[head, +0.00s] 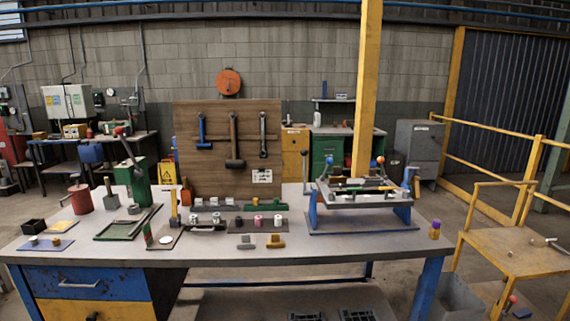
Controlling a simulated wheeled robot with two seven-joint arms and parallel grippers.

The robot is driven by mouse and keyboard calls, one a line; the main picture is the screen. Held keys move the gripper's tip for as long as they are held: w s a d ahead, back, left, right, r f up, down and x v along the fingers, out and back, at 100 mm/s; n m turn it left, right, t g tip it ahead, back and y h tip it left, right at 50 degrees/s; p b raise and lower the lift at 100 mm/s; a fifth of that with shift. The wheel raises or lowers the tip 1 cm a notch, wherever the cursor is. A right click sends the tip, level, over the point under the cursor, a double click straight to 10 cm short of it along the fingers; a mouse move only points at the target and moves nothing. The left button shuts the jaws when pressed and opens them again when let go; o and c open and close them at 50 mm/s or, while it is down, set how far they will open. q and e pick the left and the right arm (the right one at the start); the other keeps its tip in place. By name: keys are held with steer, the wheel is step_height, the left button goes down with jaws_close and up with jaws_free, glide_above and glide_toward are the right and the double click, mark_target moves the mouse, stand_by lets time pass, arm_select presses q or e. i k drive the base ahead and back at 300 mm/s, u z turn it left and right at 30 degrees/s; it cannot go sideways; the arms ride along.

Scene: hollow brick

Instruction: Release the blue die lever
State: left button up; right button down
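A die fixture (360,210) with a grey top plate on blue legs stands on the right part of the workbench. The lever's pivot and latch are too small to make out. Neither of my grippers is in view.
The workbench (330,246) holds a green lever press (138,180), a red can (80,198) and small parts. A yellow post (366,90) rises behind the fixture. A yellow side table (512,252) and railing stand right. The bench's front strip is mostly clear.

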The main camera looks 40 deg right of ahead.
mark_target(329, 160)
steer(key=u, duration=0.25)
steer(key=i, duration=0.85)
steer(key=z, duration=0.75)
steer(key=i, duration=0.6)
steer(key=z, duration=0.65)
